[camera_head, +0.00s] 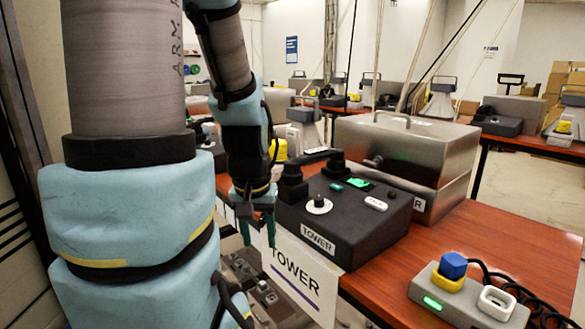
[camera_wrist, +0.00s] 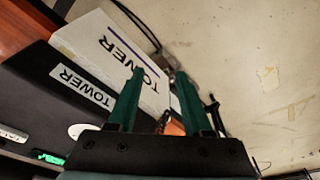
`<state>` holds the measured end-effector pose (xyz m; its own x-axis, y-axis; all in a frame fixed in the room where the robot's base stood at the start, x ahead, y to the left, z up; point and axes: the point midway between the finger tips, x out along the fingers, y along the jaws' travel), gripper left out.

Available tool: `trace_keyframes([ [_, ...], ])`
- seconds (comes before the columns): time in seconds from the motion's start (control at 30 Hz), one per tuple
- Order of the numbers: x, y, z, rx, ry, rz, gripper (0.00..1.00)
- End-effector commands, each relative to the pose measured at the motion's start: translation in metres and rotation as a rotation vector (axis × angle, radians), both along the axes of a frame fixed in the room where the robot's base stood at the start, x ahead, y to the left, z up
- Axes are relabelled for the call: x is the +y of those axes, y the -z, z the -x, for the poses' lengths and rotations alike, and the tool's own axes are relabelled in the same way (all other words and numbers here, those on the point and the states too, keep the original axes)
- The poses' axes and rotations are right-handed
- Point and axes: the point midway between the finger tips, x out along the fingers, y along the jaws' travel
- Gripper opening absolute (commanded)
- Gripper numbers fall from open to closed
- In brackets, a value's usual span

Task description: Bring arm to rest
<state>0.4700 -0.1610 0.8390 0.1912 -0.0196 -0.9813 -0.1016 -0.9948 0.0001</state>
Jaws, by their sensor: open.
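My gripper (camera_head: 257,228) hangs in the middle of the head view, pointing down, just off the left front edge of the black TOWER box. In the wrist view its two green fingers (camera_wrist: 160,98) are apart with nothing held between them. The black TOWER box (camera_head: 345,222) stands on the table, with a white dial, dark knobs and a lit green patch on top. It also shows at the left of the wrist view (camera_wrist: 45,95). A white TOWER sign (camera_head: 305,275) is at its front, partly behind the fingers in the wrist view.
The wooden table (camera_head: 480,235) carries a metal case (camera_head: 405,150) behind the box. A grey unit (camera_head: 460,300) with blue, yellow and white pieces sits at the front right. Other tables with similar gear stand behind. Bare floor (camera_wrist: 265,80) lies right of the gripper in the wrist view.

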Motion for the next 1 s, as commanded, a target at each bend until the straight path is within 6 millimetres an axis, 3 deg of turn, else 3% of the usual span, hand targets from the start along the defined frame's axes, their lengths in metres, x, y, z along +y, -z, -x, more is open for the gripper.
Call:
trace_keyframes([
  [0.03, 0.000, 0.015, 0.001, 0.007, 0.000, 0.000, 0.50],
  [0.1, -0.001, 0.024, 0.002, 0.014, -0.001, 0.000, 0.50],
  [0.57, -0.002, 0.071, 0.010, 0.055, -0.001, -0.002, 0.50],
  [0.63, -0.002, 0.055, 0.010, 0.055, -0.001, -0.002, 0.50],
  [1.0, -0.002, 0.012, 0.010, 0.054, -0.001, -0.002, 0.50],
])
